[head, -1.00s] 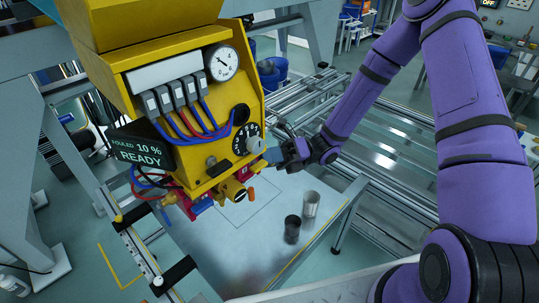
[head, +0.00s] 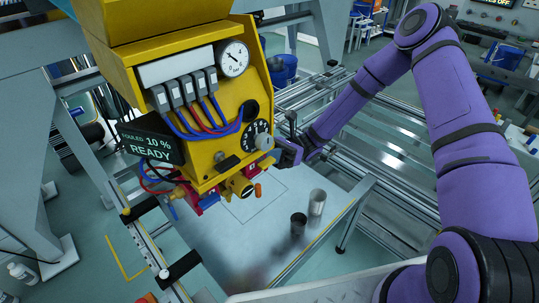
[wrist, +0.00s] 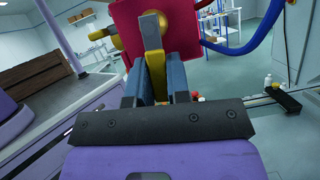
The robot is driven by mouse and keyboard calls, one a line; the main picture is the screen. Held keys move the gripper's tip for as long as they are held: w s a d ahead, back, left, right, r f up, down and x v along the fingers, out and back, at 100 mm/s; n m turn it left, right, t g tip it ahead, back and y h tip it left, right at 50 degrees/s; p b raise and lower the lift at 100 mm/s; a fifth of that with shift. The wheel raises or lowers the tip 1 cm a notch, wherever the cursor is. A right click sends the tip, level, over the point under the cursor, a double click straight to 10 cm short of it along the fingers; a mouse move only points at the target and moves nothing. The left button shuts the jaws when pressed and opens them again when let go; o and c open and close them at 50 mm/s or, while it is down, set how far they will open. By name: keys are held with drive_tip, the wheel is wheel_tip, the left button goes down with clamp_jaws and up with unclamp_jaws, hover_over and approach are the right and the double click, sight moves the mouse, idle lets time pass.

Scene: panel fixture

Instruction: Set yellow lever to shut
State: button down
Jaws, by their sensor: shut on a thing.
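In the wrist view the yellow lever (wrist: 152,38) is between the two blue-grey fingers of my gripper (wrist: 156,75), which is shut on it. The lever points towards the gripper from a hub on a red body (wrist: 126,22). In the head view my gripper (head: 287,153) is at the right side of the yellow panel fixture (head: 222,155), low down. The lever and the fingertips' contact are hidden there. No shut mark on the lever is readable.
The panel carries a gauge (head: 233,58), a dial (head: 257,134), hoses and a display (head: 150,141) reading "FOULED 10 % READY". A yellow valve with an orange handle (head: 258,190) is below. Two cups, dark (head: 298,224) and silver (head: 317,202), stand on the table (head: 240,245).

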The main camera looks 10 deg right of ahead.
drive_tip(key=shift+w+a+n+g+h, duration=0.15)
drive_tip(key=shift+n+g+h, duration=0.25)
drive_tip(key=shift+n, duration=0.5)
drive_tip(key=shift+w, duration=0.1)
drive_tip(key=c, duration=1.1)
unclamp_jaws()
drive_tip(key=v, duration=1)
drive_tip(key=shift+w+d+f, duration=0.2)
drive_tip(key=shift+d+f, duration=0.05)
drive_tip(key=shift+f, duration=0.05)
drive_tip(key=shift+n, duration=0.3)
